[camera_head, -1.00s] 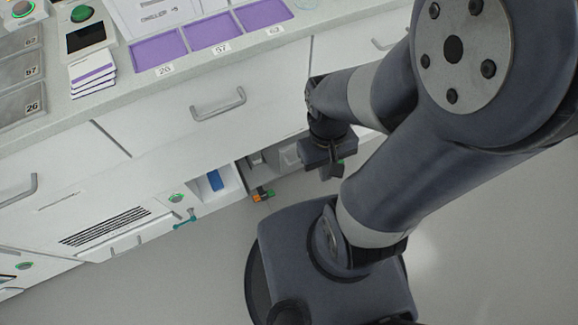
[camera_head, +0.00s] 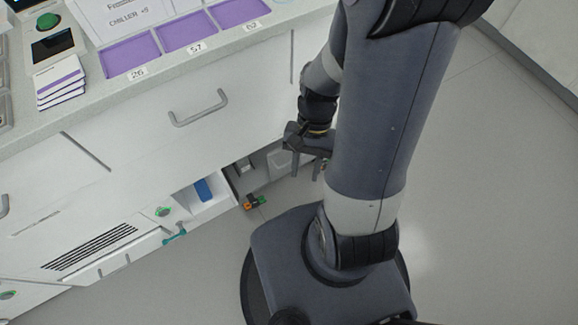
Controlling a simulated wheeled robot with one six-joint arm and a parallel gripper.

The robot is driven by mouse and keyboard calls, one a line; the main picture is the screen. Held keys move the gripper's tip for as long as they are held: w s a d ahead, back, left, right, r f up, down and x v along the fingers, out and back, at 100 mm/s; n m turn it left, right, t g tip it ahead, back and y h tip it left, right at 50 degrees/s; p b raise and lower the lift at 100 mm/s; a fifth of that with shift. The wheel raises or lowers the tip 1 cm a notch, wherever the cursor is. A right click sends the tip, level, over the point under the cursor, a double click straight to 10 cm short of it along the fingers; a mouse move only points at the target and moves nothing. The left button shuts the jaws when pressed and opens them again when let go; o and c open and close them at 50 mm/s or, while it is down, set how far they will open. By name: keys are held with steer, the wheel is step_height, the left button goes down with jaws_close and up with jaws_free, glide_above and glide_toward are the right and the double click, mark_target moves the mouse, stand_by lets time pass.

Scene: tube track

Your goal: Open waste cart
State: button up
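I cannot tell for sure which thing is the waste cart. Below the counter, an open bay (camera_head: 238,186) holds a pale grey bin (camera_head: 279,163), partly hidden by my gripper. At the bay's lower front sits a small black, orange and green piece (camera_head: 254,202). My gripper (camera_head: 307,172) points down in front of the bay's right side. Its two fingers are apart, with nothing seen between them. A small green and red thing shows at the right finger, mostly hidden by my arm.
Left of the bay are a white niche with a blue object (camera_head: 203,190), a green button (camera_head: 162,212) and a teal handle (camera_head: 175,234). The counter above carries purple trays (camera_head: 186,33) and a card stack (camera_head: 60,82). A drawer handle (camera_head: 199,110) sticks out. The floor at right is clear.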

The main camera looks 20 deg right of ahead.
steer(key=w+f+m+y+b, duration=0.5)
steer(key=w+f+m, duration=0.1)
steer(key=f+m, duration=0.5)
steer(key=m+t+y+b, duration=0.6)
steer(key=m+t+b, duration=0.6)
steer(key=m, duration=1.5)
glide_toward(290, 162)
steer(key=shift+t, duration=0.5)
steer(key=x, duration=0.6)
steer(key=f+b+x, duration=0.1)
steer(key=x, duration=0.3)
steer(key=shift+s, duration=0.25)
jaws_close()
